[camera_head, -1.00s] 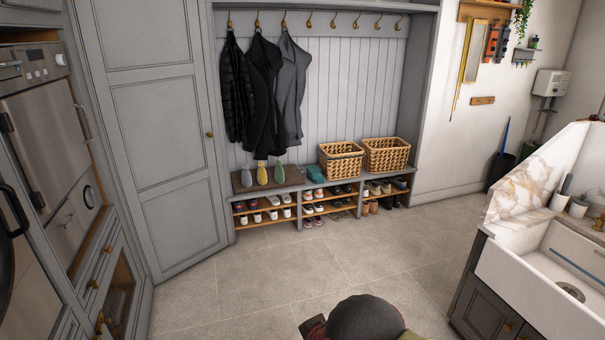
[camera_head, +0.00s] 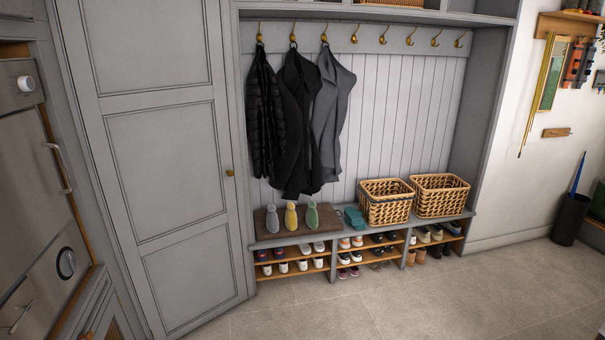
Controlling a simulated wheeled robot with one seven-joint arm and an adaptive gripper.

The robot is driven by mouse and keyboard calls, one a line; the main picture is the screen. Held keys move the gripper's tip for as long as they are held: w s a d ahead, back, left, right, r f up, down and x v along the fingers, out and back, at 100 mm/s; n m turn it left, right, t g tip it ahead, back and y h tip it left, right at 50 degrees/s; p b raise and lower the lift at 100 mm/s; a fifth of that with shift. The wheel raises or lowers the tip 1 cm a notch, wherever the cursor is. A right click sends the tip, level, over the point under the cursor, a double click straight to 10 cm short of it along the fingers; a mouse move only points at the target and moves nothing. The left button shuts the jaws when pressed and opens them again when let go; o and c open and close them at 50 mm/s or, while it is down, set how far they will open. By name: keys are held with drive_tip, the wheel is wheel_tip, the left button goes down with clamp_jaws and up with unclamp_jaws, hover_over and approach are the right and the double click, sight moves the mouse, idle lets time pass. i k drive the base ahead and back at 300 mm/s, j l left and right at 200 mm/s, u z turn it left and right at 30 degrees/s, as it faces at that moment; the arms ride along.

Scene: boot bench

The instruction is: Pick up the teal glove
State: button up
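A teal item (camera_head: 354,217), which looks like the teal glove, lies on the grey bench top (camera_head: 341,231). It sits just left of the left wicker basket and right of a brown mat. It is small in this view, so its exact shape is hard to make out. My gripper is not in view.
Two wicker baskets (camera_head: 386,203) (camera_head: 439,195) stand on the bench. A grey, a yellow and a green upright object (camera_head: 312,215) stand on the brown mat (camera_head: 262,228). Shoes (camera_head: 291,267) fill the shelves below. Dark coats (camera_head: 297,120) hang above. The floor (camera_head: 400,305) in front is clear.

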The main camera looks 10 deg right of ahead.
sight(354, 218)
drive_tip(key=i, duration=2.15)
drive_tip(key=i+z, duration=0.15)
drive_tip(key=i, duration=0.4)
drive_tip(key=i+j+z, duration=0.15)
drive_tip(key=i, duration=0.45)
drive_tip(key=i+j+z, duration=0.15)
drive_tip(key=i, duration=0.4)
